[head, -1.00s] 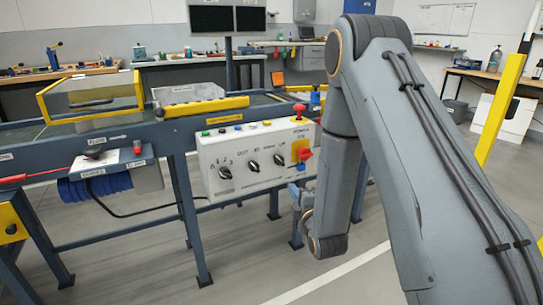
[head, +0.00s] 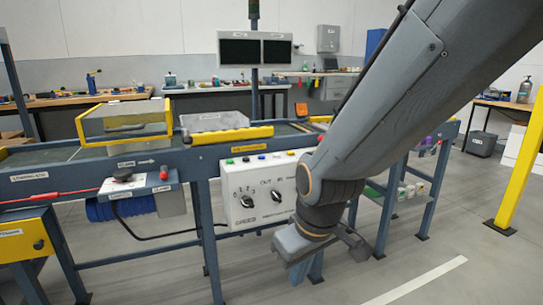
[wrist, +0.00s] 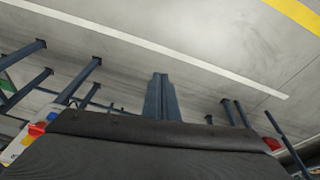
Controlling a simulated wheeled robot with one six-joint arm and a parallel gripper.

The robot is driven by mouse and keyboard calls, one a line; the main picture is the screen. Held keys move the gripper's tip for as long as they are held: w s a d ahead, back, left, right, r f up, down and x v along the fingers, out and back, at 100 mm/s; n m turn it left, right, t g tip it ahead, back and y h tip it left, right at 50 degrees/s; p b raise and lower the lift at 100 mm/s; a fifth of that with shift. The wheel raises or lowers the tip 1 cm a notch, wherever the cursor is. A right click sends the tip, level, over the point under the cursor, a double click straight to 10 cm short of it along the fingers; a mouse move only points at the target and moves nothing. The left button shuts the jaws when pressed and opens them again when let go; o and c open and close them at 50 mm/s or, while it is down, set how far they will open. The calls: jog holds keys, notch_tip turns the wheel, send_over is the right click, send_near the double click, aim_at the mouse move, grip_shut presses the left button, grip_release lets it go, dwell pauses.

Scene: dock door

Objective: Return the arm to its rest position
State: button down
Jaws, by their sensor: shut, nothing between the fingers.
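In the wrist view, my gripper (wrist: 160,80) is shut and empty, its fingers together above the dark gripper body. In the head view, my arm comes in from the upper right and reaches down to the left. Its wrist end hangs low in front of the conveyor's right part. The fingers are hard to make out there against the blue legs. My arm hides the right side of the control box (head: 258,206). The box's left dials and several coloured buttons are in sight.
The blue conveyor frame (head: 207,232) runs across close behind the arm. A yellow-framed guard (head: 125,123) and a grey tray (head: 213,121) are on it. A yellow post (head: 523,170) stands at the right. The floor (head: 440,245) at the lower right is open.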

jog(key=s+d+r+m+g, duration=0.1)
jog(key=s+r+m+g, duration=0.2)
jog(key=s, duration=0.8)
jog(key=d+r+m+h+p, duration=0.1)
jog(key=d+r+m+p, duration=0.2)
jog(key=d+r+p, duration=1)
jog(key=shift+r+m+p, duration=0.3)
jog(key=shift+r+p, duration=1.1)
jog(key=shift+p, duration=3.5)
